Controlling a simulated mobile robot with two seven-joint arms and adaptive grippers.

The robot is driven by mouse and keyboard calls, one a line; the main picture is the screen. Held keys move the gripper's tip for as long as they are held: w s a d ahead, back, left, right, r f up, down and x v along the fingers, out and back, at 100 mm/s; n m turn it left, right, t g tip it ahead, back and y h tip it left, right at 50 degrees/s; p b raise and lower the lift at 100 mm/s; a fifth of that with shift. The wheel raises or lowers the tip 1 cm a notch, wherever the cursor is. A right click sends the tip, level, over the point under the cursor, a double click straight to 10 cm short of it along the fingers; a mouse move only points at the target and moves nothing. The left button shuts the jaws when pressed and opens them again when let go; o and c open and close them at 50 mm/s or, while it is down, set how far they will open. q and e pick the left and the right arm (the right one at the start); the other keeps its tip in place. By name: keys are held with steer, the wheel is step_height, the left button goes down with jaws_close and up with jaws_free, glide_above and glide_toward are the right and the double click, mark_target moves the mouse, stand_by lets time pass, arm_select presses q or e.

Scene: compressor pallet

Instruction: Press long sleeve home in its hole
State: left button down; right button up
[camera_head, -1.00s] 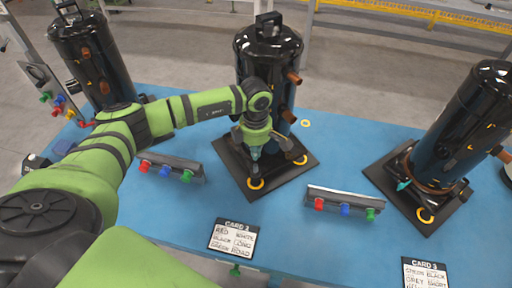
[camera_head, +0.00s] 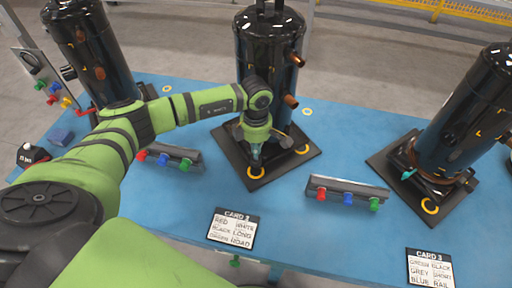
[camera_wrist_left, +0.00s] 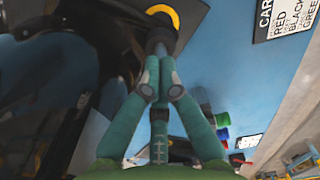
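The middle black compressor (camera_head: 268,60) stands upright on a dark base plate (camera_head: 228,147). A yellow ring (camera_head: 256,173) marks the plate's front corner; it also shows in the left wrist view (camera_wrist_left: 163,14). My left gripper (camera_head: 256,163) points down just over this ring. In the left wrist view its two green fingers (camera_wrist_left: 160,80) are together at the tips. A short grey cylinder (camera_wrist_left: 159,47), probably the long sleeve, shows just beyond the tips, beside the yellow ring. The fingers hide part of it, so its depth in the hole cannot be told. My right gripper is not in view.
Other compressors stand left (camera_head: 85,55) and right (camera_head: 465,115). Racks with red, blue and green pieces lie left (camera_head: 178,152) and right (camera_head: 345,188) of the plate's front. A card (camera_head: 232,228) lies in front. Blue table between them is clear.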

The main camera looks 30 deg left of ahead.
arm_select(q)
steer(key=shift+r+p, duration=1.65)
steer(key=shift+r, duration=0.85)
step_height(320, 180, up, 12)
steer(key=shift+f, duration=0.15)
steer(key=shift+s, duration=0.1)
